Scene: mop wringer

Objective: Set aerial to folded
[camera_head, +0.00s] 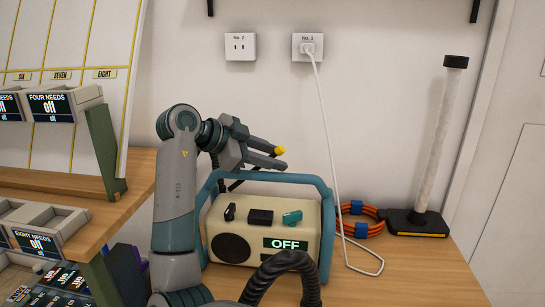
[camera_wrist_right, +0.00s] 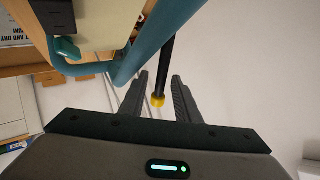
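The cream radio (camera_head: 235,222) with a teal handle frame (camera_head: 327,215) stands on the wooden bench, its display reading OFF. Its aerial (camera_head: 280,151), a black rod with a yellow tip, slants up and right behind the handle; part of it is hidden by my gripper. My right gripper (camera_head: 279,158) is above the radio, at the aerial's tip end. In the right wrist view the aerial (camera_wrist_right: 167,68) comes down between the two open fingers (camera_wrist_right: 160,84), with visible gaps either side of its yellow tip. My left gripper is not in view.
A white cord (camera_head: 327,130) hangs from the right wall socket (camera_head: 308,46) past the radio's right side. An orange cable coil (camera_head: 362,226) and an upright pole on a black base (camera_head: 416,221) stand further right. A labelled rack (camera_head: 62,104) is at left.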

